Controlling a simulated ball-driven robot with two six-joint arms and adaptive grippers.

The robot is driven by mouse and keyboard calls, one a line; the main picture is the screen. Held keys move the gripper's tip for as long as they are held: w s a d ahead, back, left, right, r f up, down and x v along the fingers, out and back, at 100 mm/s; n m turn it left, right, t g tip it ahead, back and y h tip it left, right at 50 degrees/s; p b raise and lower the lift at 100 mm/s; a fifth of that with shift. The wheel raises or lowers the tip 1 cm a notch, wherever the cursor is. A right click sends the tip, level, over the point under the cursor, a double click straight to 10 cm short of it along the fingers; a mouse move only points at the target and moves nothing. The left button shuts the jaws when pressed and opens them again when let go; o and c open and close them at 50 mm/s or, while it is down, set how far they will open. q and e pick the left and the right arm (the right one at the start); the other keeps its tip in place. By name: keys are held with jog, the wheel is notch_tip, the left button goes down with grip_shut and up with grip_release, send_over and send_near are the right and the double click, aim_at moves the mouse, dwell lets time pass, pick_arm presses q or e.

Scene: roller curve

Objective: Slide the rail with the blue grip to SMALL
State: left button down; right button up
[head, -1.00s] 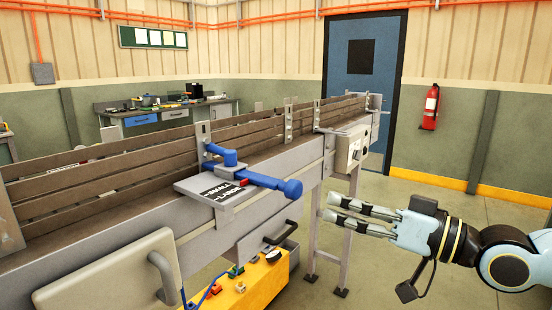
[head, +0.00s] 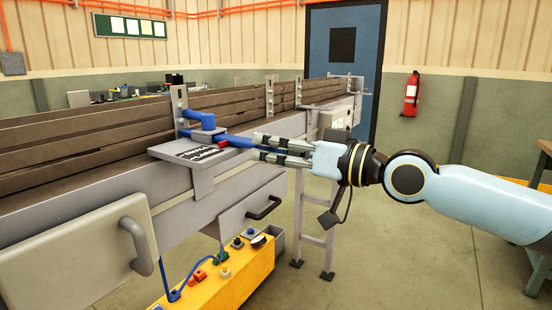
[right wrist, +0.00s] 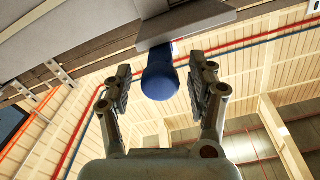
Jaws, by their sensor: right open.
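The blue grip (head: 236,141) sticks out from the near side of the conveyor, on a blue clamp (head: 203,121) fixed by the side rail (head: 95,126). The label plate (head: 190,152) lies under it; its lettering is too oblique to read now. A small red pointer (head: 222,145) sits by the grip. My right gripper (head: 258,147) is open at the grip's outer end. In the right wrist view the round end of the blue grip (right wrist: 160,82) lies between the two spread fingers (right wrist: 163,90), with gaps on both sides. My left gripper is not in view.
A yellow control box (head: 232,280) with several buttons hangs below the conveyor. A drawer-like panel with a dark handle (head: 264,208) and a grey panel (head: 85,250) are on the near side. The floor to the right is clear up to a table (head: 540,200).

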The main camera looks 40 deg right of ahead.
aim_at(261, 147)
jog(key=shift+c, duration=0.4)
grip_shut()
